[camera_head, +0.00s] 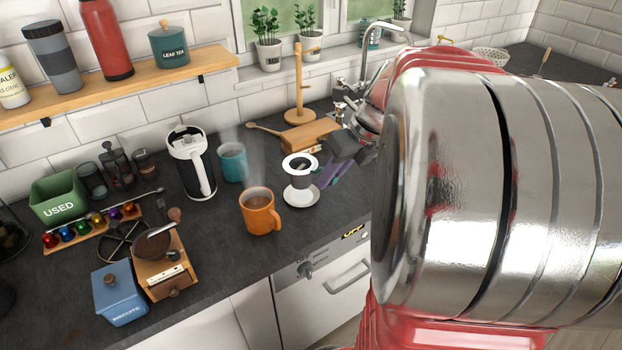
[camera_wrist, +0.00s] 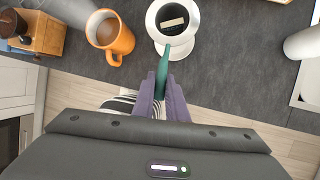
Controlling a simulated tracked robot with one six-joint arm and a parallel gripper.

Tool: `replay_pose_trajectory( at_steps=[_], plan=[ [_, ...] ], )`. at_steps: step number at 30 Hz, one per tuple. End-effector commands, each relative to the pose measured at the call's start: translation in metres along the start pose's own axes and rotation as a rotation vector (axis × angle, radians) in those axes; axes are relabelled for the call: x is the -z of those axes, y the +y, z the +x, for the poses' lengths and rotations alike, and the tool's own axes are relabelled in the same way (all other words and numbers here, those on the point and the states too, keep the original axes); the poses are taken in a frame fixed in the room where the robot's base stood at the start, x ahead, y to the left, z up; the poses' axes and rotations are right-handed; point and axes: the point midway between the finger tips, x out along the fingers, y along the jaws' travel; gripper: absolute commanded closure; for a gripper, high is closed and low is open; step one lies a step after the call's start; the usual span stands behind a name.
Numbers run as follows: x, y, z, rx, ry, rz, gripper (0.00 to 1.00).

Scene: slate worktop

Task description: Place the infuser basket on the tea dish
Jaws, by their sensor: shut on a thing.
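The infuser basket (camera_head: 300,163) has a wide white rim and a dark inside. In the wrist view the basket (camera_wrist: 174,20) shows a small tan patch inside and a teal handle. The white tea dish (camera_head: 301,198) is directly below it; part of the dish (camera_wrist: 178,53) shows past the near rim in the wrist view. My gripper (camera_wrist: 161,98) has purple fingers shut on the teal handle, on the near side of the basket. In the head view my gripper (camera_head: 331,170) is right of the basket, partly hidden by my arm.
An orange mug (camera_head: 260,212) stands close to the left, also in the wrist view (camera_wrist: 110,38). A teal mug (camera_head: 233,162) and a white kettle (camera_head: 190,160) stand behind left. The worktop's front edge is near.

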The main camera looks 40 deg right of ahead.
Motion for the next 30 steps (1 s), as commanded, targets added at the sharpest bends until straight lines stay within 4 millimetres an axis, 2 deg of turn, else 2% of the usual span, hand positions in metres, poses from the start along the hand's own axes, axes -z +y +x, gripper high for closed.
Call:
replay_pose_trajectory(
  at_steps=[3, 13, 22, 30],
  plan=[
    [0.003, -0.002, 0.007, -0.001, -0.001, 0.001, 1.0],
    [0.004, -0.003, 0.009, 0.0, -0.001, 0.001, 1.0],
    [0.016, -0.009, 0.038, 0.0, 0.0, 0.002, 1.0],
    [0.017, -0.01, 0.041, 0.001, -0.001, 0.002, 1.0]
  ],
)
